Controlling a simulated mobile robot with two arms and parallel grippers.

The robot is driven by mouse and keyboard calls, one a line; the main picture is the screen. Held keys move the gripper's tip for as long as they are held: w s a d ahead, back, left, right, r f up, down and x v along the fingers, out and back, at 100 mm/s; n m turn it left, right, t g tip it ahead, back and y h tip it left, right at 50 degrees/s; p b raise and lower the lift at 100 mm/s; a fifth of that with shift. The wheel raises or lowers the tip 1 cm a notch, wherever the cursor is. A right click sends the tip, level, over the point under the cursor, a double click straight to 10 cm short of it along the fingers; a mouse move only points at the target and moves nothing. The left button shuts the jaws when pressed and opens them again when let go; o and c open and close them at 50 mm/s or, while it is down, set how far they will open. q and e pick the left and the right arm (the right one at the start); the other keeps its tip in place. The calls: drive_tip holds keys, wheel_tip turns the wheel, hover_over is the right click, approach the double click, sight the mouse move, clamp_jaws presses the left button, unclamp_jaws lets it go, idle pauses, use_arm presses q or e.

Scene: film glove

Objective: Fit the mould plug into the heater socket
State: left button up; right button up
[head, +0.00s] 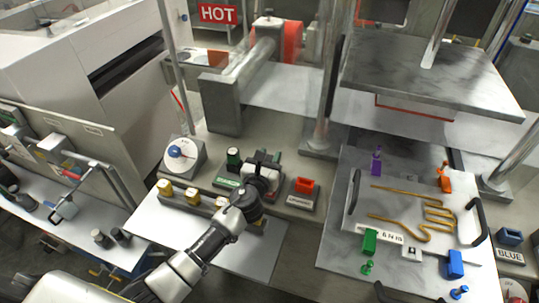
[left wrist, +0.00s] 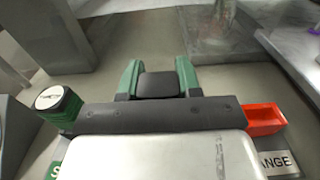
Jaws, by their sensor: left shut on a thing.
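My left gripper (head: 264,168) is over the front part of the machine bench. In the left wrist view its fingers (left wrist: 158,80) have green inner parts and are closed on a dark block (left wrist: 158,86). I cannot tell whether this block is the mould plug. An orange socket (head: 304,186) stands just right of the gripper; it also shows in the left wrist view (left wrist: 264,118). A blue socket (head: 510,237) stands at the far right. The mould plate (head: 335,225) carries a green block (head: 369,242), a blue block (head: 455,264) and an orange piece (head: 445,179). My right gripper is not in view.
A green knob (head: 234,158) stands close left of the gripper. A dial box (head: 183,155) and yellow blocks (head: 192,196) are further left. A metal post (head: 325,100) and the raised press plate (head: 425,75) rise behind. The bench behind the gripper is partly clear.

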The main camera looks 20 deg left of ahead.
use_arm(q)
drive_tip(key=shift+r, duration=0.55)
drive_tip(key=shift+r+p, duration=0.1)
drive_tip(key=shift+p, duration=0.3)
idle(0.8)
drive_tip(key=shift+f+b, duration=0.85)
drive_tip(key=shift+f, duration=0.05)
